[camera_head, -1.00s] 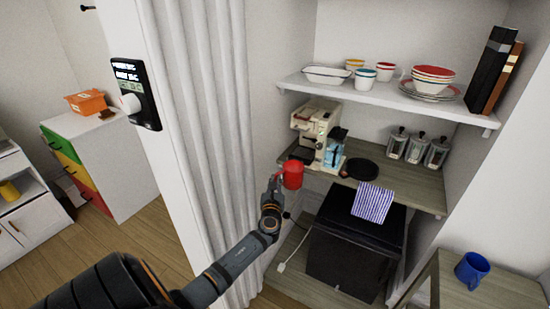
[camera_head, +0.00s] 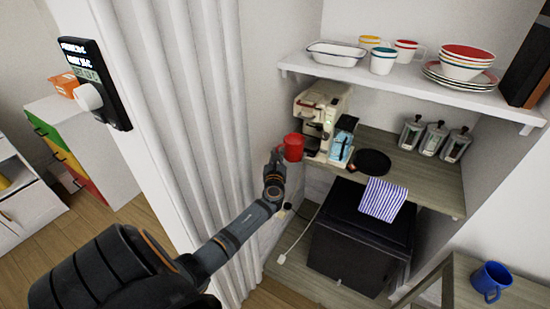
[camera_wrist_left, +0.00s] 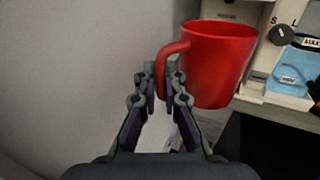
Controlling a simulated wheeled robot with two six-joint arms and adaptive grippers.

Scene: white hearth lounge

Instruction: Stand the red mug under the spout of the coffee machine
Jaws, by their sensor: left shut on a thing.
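The red mug (camera_head: 292,147) is upright in my left gripper (camera_head: 276,160), just in front of the left side of the coffee machine (camera_head: 320,117). In the left wrist view, the gripper (camera_wrist_left: 161,88) is shut on the handle of the red mug (camera_wrist_left: 217,65), and the mug body hangs to the right of the fingers. The cream coffee machine stands on the wooden counter against the left wall. The mug hides part of the machine's base. In the wrist view the machine (camera_wrist_left: 262,60) shows partly behind the mug. My right gripper is not in view.
Several canisters (camera_head: 432,138) stand farther right. A shelf (camera_head: 400,82) with dishes hangs above.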

